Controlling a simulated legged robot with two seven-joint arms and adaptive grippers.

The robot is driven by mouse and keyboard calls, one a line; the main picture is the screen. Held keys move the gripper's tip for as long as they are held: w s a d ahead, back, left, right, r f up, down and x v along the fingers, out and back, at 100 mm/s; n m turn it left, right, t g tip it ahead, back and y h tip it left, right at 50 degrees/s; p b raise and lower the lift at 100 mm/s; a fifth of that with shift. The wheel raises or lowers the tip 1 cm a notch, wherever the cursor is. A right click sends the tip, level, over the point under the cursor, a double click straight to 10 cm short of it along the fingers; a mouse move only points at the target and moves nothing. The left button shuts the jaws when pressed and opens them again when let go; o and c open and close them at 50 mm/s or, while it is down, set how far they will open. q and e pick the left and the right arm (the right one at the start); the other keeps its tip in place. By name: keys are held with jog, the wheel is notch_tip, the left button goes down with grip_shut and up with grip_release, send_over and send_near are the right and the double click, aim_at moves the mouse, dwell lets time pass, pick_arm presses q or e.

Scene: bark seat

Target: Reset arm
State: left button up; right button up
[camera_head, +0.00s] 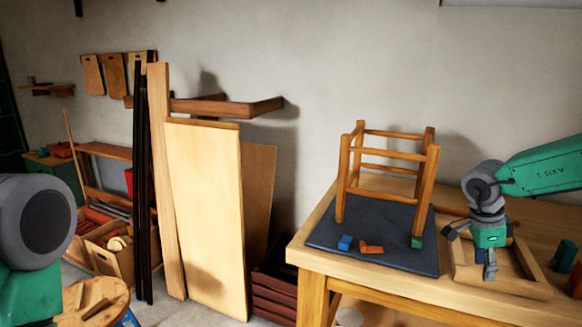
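My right gripper (485,252) hangs over the light wooden tray (527,287) on the right part of the workbench. Its dark fingers are spread apart, and I see nothing held between them. Its green arm comes in from the right edge. Of my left arm, only a large grey joint and a green link show at the left edge; the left gripper is outside the view.
A blue block (345,243), an orange piece (371,248) and a green block (417,242) lie on the mat. Green (563,256) and orange things stand on the workbench (395,290) at far right. Tall boards (208,200) lean at the wall left of the bench.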

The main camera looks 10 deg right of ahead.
notch_tip(320, 180, down, 9)
jog(key=s+d+n+t+h, duration=0.1)
jog(key=s+n+h, duration=0.2)
jog(key=n+h, duration=0.15)
jog(key=s+a+f+n+t+y+b, duration=0.2)
jog(key=s+a+f+n+t, duration=0.2)
jog(key=s+a+f+n, duration=0.65)
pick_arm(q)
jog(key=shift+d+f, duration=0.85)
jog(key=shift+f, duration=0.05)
pick_arm(e)
jog(key=s+a+f+n+g+y, duration=0.2)
jog(key=s+a+f+n, duration=0.1)
jog(key=s, duration=0.7)
jog(key=s+a+f+n+g+y, duration=0.2)
jog(key=s+a+f+n+y, duration=0.1)
jog(key=s, duration=0.7)
jog(key=shift+s+a+f+n, duration=0.2)
jog(key=shift+s+a+n, duration=0.15)
jog(key=shift+a+n, duration=0.65)
